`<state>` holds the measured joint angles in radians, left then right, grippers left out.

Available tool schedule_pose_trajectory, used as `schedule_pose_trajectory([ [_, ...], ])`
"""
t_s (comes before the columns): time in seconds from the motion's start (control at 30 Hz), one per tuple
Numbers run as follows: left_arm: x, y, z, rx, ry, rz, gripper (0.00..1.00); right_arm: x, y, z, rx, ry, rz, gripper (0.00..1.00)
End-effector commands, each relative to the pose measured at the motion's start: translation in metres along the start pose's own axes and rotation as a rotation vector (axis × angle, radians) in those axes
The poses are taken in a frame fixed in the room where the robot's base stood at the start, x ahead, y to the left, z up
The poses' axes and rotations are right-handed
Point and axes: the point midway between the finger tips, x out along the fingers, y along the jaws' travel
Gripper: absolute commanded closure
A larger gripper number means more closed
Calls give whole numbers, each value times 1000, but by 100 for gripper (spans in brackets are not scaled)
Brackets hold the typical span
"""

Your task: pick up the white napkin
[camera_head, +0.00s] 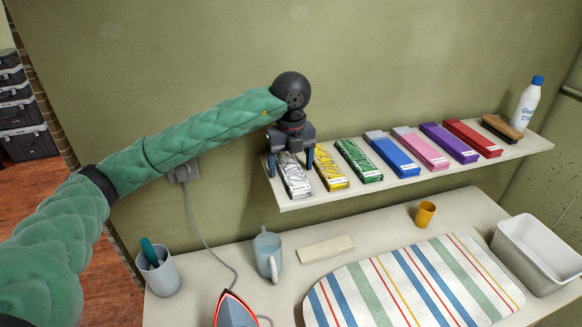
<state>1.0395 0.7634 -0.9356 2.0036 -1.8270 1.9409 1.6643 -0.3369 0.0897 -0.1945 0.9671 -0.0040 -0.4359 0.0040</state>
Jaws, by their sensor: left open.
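The white napkin (296,182) is a narrow folded strip with dark markings at the left end of the wall shelf. My left gripper (291,170) points down over it, open. One blue finger shows on each side of the napkin, and the gripper body hides its back end. I cannot tell whether the fingers touch it. My right gripper is out of view.
A yellow strip (330,170) lies close to the right finger, with a green one (358,160) and several more along the shelf (420,183).

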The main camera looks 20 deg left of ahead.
Motion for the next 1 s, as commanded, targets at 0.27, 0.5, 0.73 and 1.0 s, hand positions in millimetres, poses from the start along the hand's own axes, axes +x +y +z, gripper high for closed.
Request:
schedule_pose_trajectory([
  [0.27,2,0,0,0,0,0,22,0,0,2,0,0,0,64],
  [0.5,2,0,0,0,0,0,69,0,1,1,0,1,1,64],
  [0.73,2,0,0,0,0,0,70,0,2,1,0,1,2,64],
  [1.0,-8,0,0,-1,-1,-1,70,3,-1,-13,0,8,-1,64],
])
